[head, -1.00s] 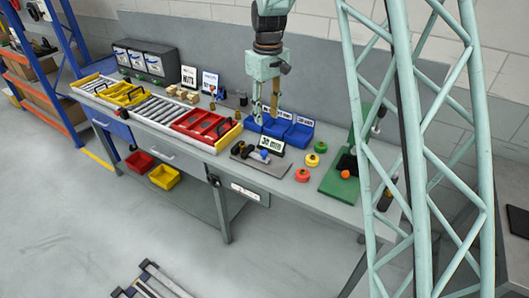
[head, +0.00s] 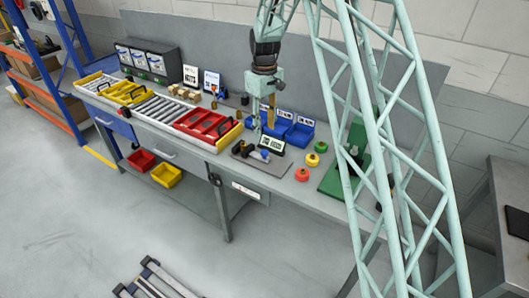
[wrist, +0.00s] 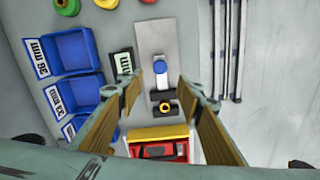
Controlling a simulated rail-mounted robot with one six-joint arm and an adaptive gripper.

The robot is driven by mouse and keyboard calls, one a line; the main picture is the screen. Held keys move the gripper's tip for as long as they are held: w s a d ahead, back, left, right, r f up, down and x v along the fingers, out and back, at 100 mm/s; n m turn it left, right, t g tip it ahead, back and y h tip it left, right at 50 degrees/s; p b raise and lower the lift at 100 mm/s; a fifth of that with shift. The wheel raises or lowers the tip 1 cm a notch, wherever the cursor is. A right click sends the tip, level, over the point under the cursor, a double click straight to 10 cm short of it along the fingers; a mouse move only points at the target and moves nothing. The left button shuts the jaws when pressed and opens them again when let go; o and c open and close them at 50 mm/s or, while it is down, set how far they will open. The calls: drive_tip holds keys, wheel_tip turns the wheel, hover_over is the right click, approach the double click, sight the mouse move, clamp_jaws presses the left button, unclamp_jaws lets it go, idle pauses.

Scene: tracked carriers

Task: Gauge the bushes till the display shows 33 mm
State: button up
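My gripper (head: 264,122) is open and empty, hanging over the gauge on the bench. In the wrist view its two tan-padded fingers (wrist: 160,80) stand wide apart. Between and beyond them lies the gauge's grey plate (wrist: 158,38) with a blue knob (wrist: 160,67) and black blocks, one with a yellow ring (wrist: 165,106), possibly a bush. The fingers appear apart from these parts. The display (head: 271,144) stands beside the plate; its number is too small to read, and only "mm" shows in the wrist view (wrist: 123,64). Blue bins (head: 299,132) stand behind, one labelled 33 mm (wrist: 71,94), another 36 mm (wrist: 68,52).
A red carrier (head: 220,142) sits on the roller track (head: 157,105), with a yellow carrier (head: 128,94) farther left. Green, yellow and red round pieces (head: 302,174) lie right of the gauge. A green-based device (head: 330,184) is partly hidden by my lattice column.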

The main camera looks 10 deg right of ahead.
sight(264, 151)
drive_tip(key=shift+f, duration=6.95)
drive_tip(key=shift+c, duration=0.5)
